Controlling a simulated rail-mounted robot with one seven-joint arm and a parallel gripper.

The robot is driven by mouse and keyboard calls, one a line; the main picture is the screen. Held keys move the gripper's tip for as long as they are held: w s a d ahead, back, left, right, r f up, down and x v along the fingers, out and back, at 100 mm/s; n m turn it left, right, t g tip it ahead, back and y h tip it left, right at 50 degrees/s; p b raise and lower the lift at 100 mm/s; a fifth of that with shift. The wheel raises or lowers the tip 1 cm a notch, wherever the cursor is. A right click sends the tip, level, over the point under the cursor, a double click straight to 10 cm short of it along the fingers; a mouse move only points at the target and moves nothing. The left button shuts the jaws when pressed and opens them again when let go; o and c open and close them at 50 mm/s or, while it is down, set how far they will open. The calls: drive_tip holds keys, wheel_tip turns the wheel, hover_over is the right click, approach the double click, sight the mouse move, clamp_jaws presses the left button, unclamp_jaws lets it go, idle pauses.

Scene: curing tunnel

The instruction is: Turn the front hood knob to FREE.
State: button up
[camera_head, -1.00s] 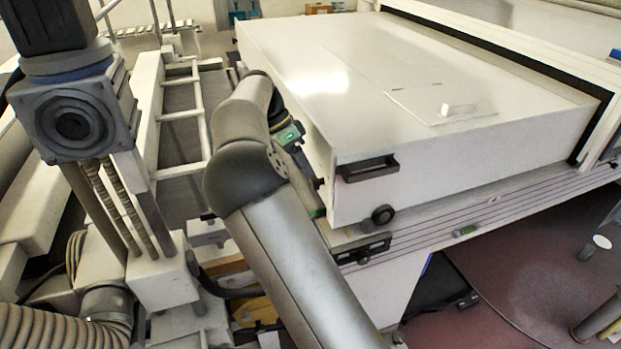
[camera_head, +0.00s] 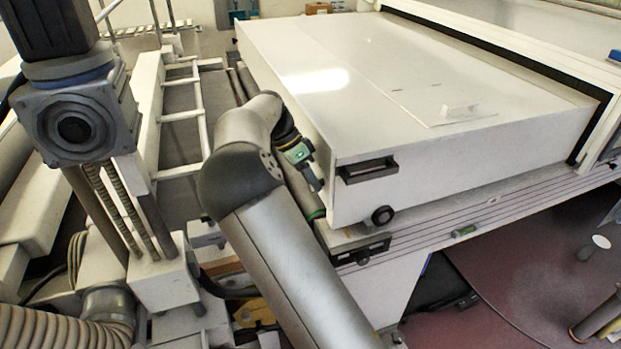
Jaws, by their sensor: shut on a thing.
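The big white hood (camera_head: 440,165) lies across the middle and right, with a black handle (camera_head: 368,169) and a round black disc (camera_head: 383,215) on its near face. My gripper (camera_head: 316,182) is at the hood's left side, close to the near corner and left of the handle. It is shut on a small dark thing there, which looks like the front hood knob; my gripper covers nearly all of it. Its pointing and any FREE mark cannot be read. My wrist shows a small green light.
A rail with a black latch-like block (camera_head: 361,251) runs under the hood. A white ladder-like frame (camera_head: 200,115) stands to the left of my arm. A grey motor unit (camera_head: 76,125) and a ribbed hose (camera_head: 60,328) fill the far left. Reddish floor shows at right.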

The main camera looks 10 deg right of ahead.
drive_tip(key=shift+w+r+g+p, duration=0.1)
drive_tip(key=shift+r+g+p, duration=0.25)
drive_tip(key=shift+p, duration=0.65)
drive_tip(key=shift+f+g+p, duration=0.3)
drive_tip(key=shift+g+p, duration=0.05)
drive_tip(key=shift+p, duration=0.1)
drive_tip(key=o, duration=1)
drive_tip(key=v, duration=1.2)
drive_tip(key=shift+a+f, duration=0.15)
drive_tip(key=shift+a, duration=0.05)
